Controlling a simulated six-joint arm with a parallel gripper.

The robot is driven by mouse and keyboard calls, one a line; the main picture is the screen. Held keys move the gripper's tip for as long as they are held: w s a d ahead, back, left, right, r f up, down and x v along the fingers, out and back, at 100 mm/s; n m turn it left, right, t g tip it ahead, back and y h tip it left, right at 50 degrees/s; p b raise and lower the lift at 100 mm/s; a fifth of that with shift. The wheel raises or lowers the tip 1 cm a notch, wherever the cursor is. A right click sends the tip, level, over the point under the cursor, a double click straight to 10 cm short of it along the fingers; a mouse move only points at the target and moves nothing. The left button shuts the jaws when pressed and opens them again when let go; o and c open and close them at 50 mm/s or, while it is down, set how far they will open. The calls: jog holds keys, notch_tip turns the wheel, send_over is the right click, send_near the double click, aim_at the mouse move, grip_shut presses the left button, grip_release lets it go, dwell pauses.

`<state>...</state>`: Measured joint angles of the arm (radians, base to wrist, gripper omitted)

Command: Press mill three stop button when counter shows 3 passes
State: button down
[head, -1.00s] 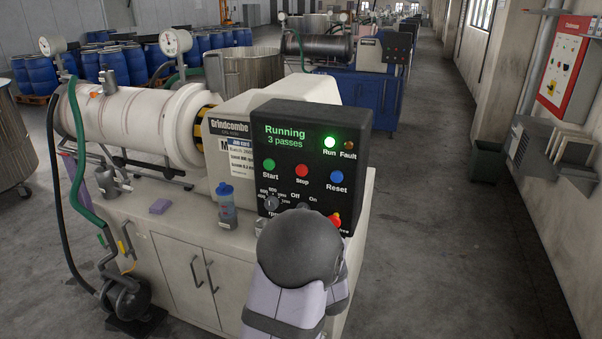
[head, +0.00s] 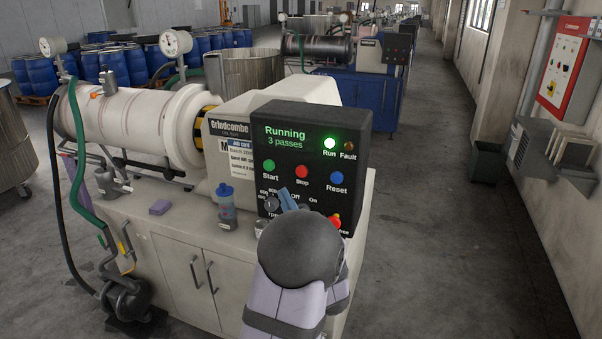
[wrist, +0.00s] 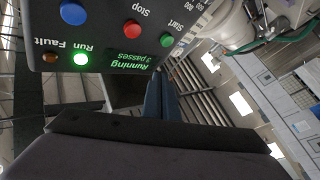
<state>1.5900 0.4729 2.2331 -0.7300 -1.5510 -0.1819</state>
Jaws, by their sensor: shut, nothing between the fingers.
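The mill's black control panel (head: 355,150) stands at the right end of the machine. Its display (head: 284,137) reads "Running 3 passes", and the green Run lamp (head: 330,143) is lit. The red Stop button (head: 302,171) sits between the green Start button (head: 269,165) and the blue Reset button (head: 337,178). My gripper (head: 287,197) has blue fingers, shut and empty, showing below Stop and a little left of it. In the upside-down wrist view, the fingers (wrist: 160,98) point toward the panel, apart from the Stop button (wrist: 132,28). A card partly covers the mill's name.
A rotary knob (head: 271,204) and a red knob on yellow (head: 335,221) lie low on the panel, close to my arm. A blue-capped bottle (head: 227,208) and a purple block (head: 160,207) stand on the cabinet top. The aisle at right is clear.

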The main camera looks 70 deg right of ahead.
jog(key=shift+d, duration=4.3)
jog(key=shift+d+f, duration=0.1)
jog(key=shift+d, duration=0.05)
jog(key=shift+d+b, duration=0.25)
jog(key=shift+b, duration=0.15)
jog(key=shift+d, duration=0.45)
jog(key=shift+a+b, duration=0.1)
jog(key=shift+b, duration=0.2)
jog(key=shift+a, duration=0.75)
jog(key=shift+b, duration=0.3)
jog(key=shift+a+b, duration=0.65)
jog(key=shift+a, duration=1.85)
